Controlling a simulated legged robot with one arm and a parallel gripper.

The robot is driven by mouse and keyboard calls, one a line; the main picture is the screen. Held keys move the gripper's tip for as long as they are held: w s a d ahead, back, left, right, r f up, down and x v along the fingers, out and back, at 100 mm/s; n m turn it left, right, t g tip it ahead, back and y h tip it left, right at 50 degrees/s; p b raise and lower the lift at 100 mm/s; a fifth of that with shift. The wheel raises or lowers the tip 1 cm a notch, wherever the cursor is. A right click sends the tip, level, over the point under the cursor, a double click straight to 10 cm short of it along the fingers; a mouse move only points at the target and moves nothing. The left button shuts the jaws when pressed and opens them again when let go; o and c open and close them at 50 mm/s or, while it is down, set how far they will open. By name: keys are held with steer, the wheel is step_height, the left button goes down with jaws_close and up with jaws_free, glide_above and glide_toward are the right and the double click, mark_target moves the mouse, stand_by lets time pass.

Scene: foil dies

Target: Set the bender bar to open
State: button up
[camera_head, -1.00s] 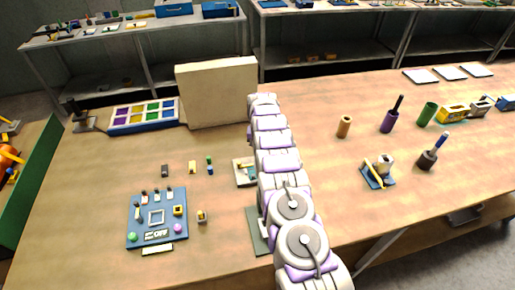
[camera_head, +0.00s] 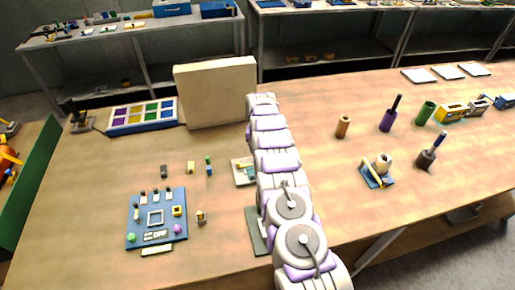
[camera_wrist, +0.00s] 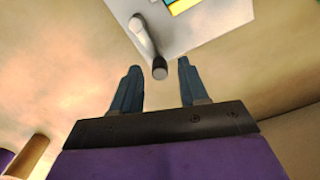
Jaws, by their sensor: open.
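A pale plate (camera_wrist: 205,22) shows at the top of the wrist view. On it is a grey-white bar (camera_wrist: 142,34) with a black end (camera_wrist: 159,68), apparently the bender bar, beside a yellow and teal part (camera_wrist: 182,4). My gripper (camera_wrist: 158,65) is open, its two blue-grey fingers on either side of the black end in the picture. I cannot tell the gap in depth or whether they touch. In the head view the pale plate (camera_head: 238,178) lies just left of my arm, partly hidden by it; my gripper is hidden there.
A blue panel (camera_head: 170,233) with small parts lies at the left front. An upright beige board (camera_head: 215,92) stands behind. Right of my arm are a brown cylinder (camera_head: 342,127), a purple cup (camera_head: 388,121) and a small blue-based device (camera_head: 371,177). The table between is clear.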

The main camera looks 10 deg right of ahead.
step_height(320, 180, up, 17)
steer(key=p, duration=0.1)
steer(key=shift+r+p, duration=0.2)
steer(key=shift+p, duration=0.15)
steer(key=shift+w, duration=0.1)
stand_by(0.5)
steer(key=s+a+r+n+b, duration=0.1)
steer(key=s+a+r+b, duration=0.15)
steer(key=s+r, duration=0.65)
steer(key=s+a+r+n, duration=0.1)
steer(key=s+r, duration=0.2)
steer(key=s, duration=0.5)
steer(key=s+a+r, duration=0.1)
steer(key=s+r, duration=0.2)
steer(key=s, duration=0.4)
steer(key=s+f+n+g+b, duration=0.1)
steer(key=s+f, duration=0.2)
steer(key=s, duration=1.4)
steer(key=s+f+b, duration=0.1)
steer(key=s+f, duration=0.2)
steer(key=s, duration=1.4)
steer(key=shift+a+f+n+g+b, duration=0.25)
steer(key=shift+a+n+g+b, duration=0.05)
steer(key=shift+n+g+b, duration=0.1)
